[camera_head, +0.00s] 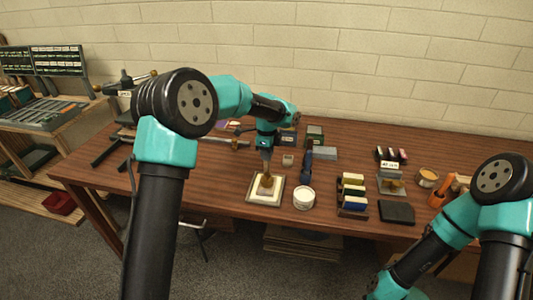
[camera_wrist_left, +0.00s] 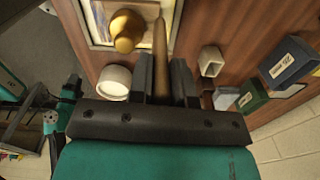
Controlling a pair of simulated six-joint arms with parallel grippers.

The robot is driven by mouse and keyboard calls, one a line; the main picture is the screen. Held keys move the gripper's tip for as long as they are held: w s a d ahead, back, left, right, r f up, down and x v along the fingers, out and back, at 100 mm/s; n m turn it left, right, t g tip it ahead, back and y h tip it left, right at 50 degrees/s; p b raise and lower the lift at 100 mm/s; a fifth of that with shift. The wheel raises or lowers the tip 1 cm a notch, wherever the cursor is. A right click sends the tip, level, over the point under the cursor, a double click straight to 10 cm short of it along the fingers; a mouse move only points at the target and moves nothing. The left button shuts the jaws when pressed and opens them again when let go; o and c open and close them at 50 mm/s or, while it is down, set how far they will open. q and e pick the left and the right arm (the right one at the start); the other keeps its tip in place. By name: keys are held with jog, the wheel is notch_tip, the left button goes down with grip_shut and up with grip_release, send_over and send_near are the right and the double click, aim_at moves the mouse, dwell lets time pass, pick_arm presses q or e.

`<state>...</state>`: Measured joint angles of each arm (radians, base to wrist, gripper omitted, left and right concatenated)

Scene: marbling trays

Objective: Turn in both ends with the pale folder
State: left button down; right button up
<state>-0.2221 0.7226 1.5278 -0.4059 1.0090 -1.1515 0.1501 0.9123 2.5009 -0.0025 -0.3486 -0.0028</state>
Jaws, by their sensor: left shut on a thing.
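My left gripper (camera_head: 266,150) is above the framed tray (camera_head: 250,198) near the table's front edge, pointing down. In the left wrist view the gripper (camera_wrist_left: 162,75) is shut on a slim, pale tan stick-like tool, which looks like the pale folder (camera_wrist_left: 159,42). Its far end reaches over the tray's edge; whether it touches anything I cannot tell. A cream sheet or pad (camera_head: 280,196) lies in the tray, with a wooden-knobbed piece (camera_head: 267,184) on it; the rounded knob also shows in the left wrist view (camera_wrist_left: 127,32). My right gripper is out of view.
A white round tub (camera_head: 303,198) stands right of the tray. Further right are a rack of coloured blocks (camera_head: 352,193), a dark flat pad (camera_head: 397,213) and an orange tool (camera_head: 437,197). Small boxes (camera_head: 315,134) stand behind. The table's front left is clear.

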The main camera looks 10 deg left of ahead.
pick_arm(q)
jog(key=shift+w+d, duration=0.1)
jog(key=shift+d, duration=1.3)
dwell(1.0)
jog(key=shift+d, duration=0.25)
jog(key=shift+r, duration=0.15)
jog(key=shift+r, duration=0.25)
jog(key=shift+r, duration=0.15)
dwell(0.5)
notch_tip(320, 180, up, 6)
jog(key=shift+f, duration=0.15)
dwell(0.5)
dwell(0.4)
